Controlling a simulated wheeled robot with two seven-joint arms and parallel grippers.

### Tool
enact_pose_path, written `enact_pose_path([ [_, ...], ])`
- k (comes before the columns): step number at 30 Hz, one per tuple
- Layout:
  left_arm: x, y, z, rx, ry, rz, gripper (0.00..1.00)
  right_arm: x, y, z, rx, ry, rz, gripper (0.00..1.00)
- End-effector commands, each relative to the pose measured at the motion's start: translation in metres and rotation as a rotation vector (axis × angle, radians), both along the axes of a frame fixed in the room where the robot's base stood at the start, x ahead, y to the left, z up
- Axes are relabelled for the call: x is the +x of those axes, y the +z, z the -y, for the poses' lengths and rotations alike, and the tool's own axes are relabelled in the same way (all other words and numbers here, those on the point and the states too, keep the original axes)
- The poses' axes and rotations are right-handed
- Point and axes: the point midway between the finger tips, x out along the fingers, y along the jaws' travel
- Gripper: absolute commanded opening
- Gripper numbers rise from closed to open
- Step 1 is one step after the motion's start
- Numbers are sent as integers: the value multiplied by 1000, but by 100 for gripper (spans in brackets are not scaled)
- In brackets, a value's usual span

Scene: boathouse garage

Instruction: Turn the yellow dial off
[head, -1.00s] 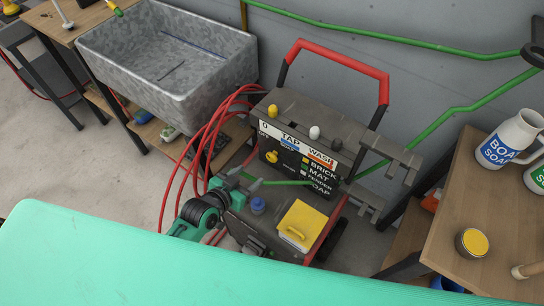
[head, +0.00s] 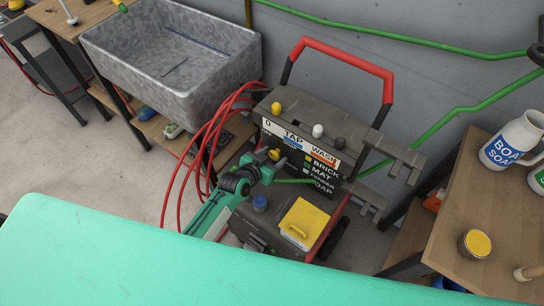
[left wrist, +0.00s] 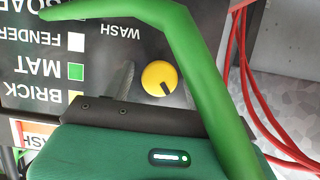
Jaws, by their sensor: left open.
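The yellow dial (head: 274,154) is on the front of the dark washer panel, below the white strip lettered TAP and WASH. In the left wrist view the dial (left wrist: 157,76) is a round yellow knob with a black mark at its lower right, seen upside down. My left gripper (head: 268,160) is open at the dial, its grey fingers on either side of it in the wrist view. I cannot tell whether they touch it. The gripper hides part of the dial in the head view. My right gripper is not in view.
A green hose (left wrist: 195,65) crosses close by the dial. Red hoses (head: 212,130) hang left of the washer. Yellow, white and dark knobs (head: 317,131) stand on its top, under a red handle (head: 345,62). A yellow-lidded box (head: 303,222) and blue cap (head: 259,202) lie below.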

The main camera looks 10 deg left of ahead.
Motion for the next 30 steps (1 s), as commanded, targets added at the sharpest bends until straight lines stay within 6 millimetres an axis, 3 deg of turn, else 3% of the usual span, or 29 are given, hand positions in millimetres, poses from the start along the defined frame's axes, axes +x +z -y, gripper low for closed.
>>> enact_pose_path([
  [4, 0, 0, 0, 0, 0, 0, 53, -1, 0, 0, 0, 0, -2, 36],
  [10, 0, 0, 0, 0, 0, 0, 15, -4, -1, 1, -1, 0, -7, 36],
  [30, 0, 0, -1, -193, 1, -84, 15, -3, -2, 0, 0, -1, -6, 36],
])
